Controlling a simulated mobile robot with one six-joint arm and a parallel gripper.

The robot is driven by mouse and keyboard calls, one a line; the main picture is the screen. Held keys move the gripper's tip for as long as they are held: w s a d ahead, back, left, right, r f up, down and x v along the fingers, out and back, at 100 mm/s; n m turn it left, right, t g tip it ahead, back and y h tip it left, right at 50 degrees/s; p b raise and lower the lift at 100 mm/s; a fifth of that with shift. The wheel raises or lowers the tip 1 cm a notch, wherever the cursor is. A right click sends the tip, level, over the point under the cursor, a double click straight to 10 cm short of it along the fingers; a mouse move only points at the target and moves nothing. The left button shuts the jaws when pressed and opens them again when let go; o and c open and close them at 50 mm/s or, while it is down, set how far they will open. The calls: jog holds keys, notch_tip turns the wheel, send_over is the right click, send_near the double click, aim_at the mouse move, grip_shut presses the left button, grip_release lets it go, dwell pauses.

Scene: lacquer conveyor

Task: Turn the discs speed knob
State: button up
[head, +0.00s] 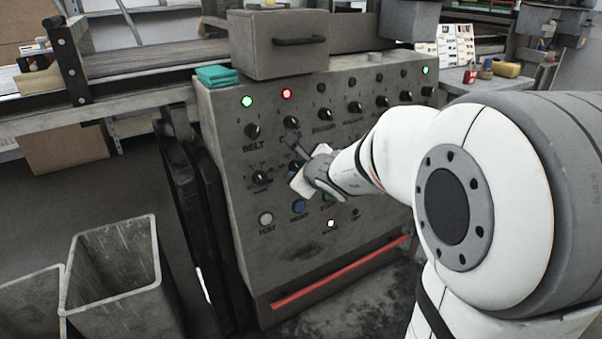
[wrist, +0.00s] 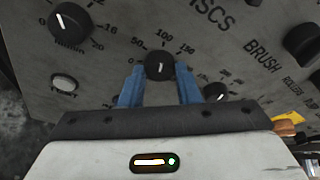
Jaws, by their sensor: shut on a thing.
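The grey control panel (head: 345,215) stands ahead in the head view. A black knob (wrist: 160,66) with a white pointer line sits between my gripper's blue fingers in the wrist view. The scale around it reads 0, 50, 100, 150, and its pointer is roughly upright, near the 100. The partly cut-off label "DISCS" (wrist: 220,14) lies up and to the right of it. My gripper (wrist: 160,84) is shut on this knob, a finger on each side. In the head view my gripper (head: 293,155) is at the panel's left-middle and hides most of that knob.
Other knobs are close: one at the left (wrist: 70,22), one at lower right (wrist: 215,92) and one by "BRUSH" (wrist: 302,42). A pale button (wrist: 65,83) is below left. A grey box (head: 280,55) and teal cloth (head: 217,76) lie on top. Bins (head: 120,295) stand at lower left.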

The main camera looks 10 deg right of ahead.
jog(key=shift+a, duration=0.1)
jog(key=o, duration=1)
jog(key=p+v, duration=0.3)
jog(key=v, duration=0.4)
jog(key=shift+s+r, duration=0.15)
jog(key=shift+s, duration=0.25)
